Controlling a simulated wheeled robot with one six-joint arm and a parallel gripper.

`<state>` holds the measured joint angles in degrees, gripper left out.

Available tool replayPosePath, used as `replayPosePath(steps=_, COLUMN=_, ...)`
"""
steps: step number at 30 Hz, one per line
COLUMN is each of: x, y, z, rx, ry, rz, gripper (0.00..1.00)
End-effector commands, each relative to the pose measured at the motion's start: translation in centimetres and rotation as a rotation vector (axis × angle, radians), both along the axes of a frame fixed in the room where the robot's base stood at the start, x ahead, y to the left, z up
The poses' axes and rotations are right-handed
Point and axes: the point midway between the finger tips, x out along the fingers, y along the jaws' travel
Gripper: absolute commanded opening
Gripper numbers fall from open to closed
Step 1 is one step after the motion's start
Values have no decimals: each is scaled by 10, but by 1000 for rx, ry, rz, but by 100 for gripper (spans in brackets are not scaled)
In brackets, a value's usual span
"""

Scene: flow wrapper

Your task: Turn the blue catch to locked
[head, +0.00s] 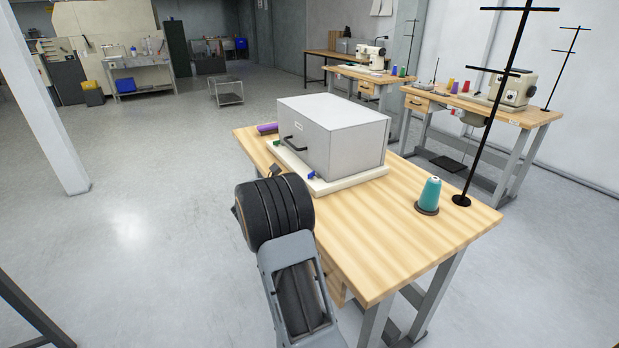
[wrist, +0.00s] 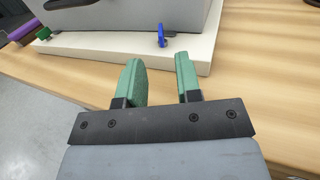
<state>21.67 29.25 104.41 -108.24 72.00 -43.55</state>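The blue catch (head: 311,175) sits at the low front edge of a grey box (head: 345,140), on a pale base plate (head: 350,184). In the wrist view the blue catch (wrist: 161,36) stands roughly upright at the foot of the box, beyond my gripper. My gripper (wrist: 158,70) has two green fingers, set apart with nothing between them. It is short of the catch and not touching it. In the head view my arm hides most of the gripper. I cannot tell from the pictures whether the catch is locked.
A green catch (head: 277,142) and a dark handle (head: 294,143) are on the box front. A purple spool (head: 267,128) lies at the table's left. A teal cone (head: 429,194) and a black thread stand (head: 461,200) stand on the right. The wooden table's (head: 375,250) front is clear.

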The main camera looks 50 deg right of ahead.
Motion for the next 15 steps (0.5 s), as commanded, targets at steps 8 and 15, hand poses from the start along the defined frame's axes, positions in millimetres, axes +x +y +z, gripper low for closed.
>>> replayPosePath(steps=8, x=3, y=-50, z=-1, rx=1, ry=-2, rz=-3, gripper=32)
replayPosePath(steps=15, x=5, y=-74, z=-1, rx=2, ry=-3, rz=-1, gripper=32)
